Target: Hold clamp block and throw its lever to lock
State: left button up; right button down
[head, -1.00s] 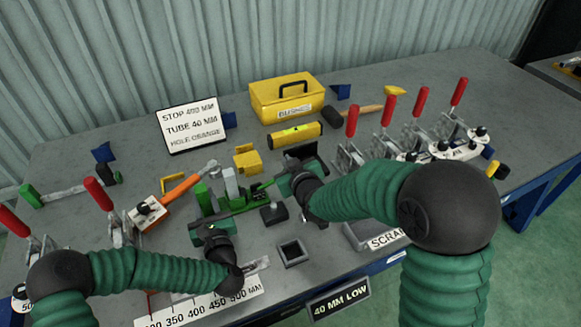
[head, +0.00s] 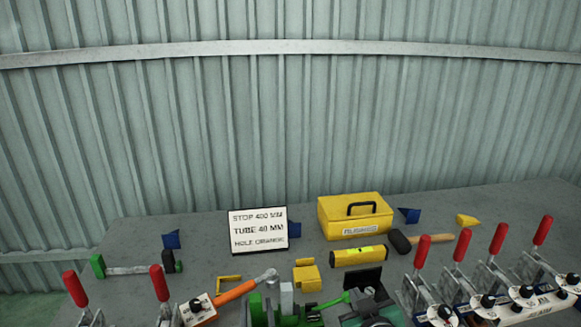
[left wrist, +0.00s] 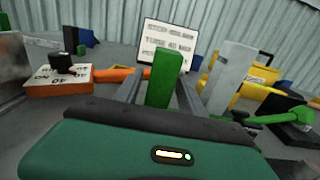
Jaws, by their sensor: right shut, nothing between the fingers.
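The green clamp (head: 288,319) is at the bottom edge of the head view, cut off below. It has a green upright block, a grey upright plate (head: 287,298) and a green lever (head: 331,303) slanting up to the right. In the left wrist view the green block (left wrist: 164,80) stands between the two grey fingers of my left gripper (left wrist: 162,88), which appear to press on its sides. The lever (left wrist: 275,119) lies low to the right there. My right gripper (head: 362,293), dark and shut with nothing between its fingers, is beside the lever's far end; contact is unclear.
An orange-handled tool with a box (head: 198,310) lies left of the clamp. Behind are a sign (head: 258,230), yellow toolbox (head: 355,217), yellow level (head: 360,256) and mallet (head: 425,240). Red-handled toggle clamps (head: 490,270) crowd the right; others (head: 76,290) stand left.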

pick_arm(q)
jog(key=o, duration=0.3)
jog(key=shift+s, duration=0.1)
jog(key=shift+s+d, duration=0.15)
jog(key=shift+s, duration=1.15)
jog(key=shift+s+d, duration=0.2)
jog(key=shift+s, duration=1.15)
jog(key=shift+s+d, duration=0.15)
jog(key=shift+s, duration=1.15)
jog(key=o, duration=0.6)
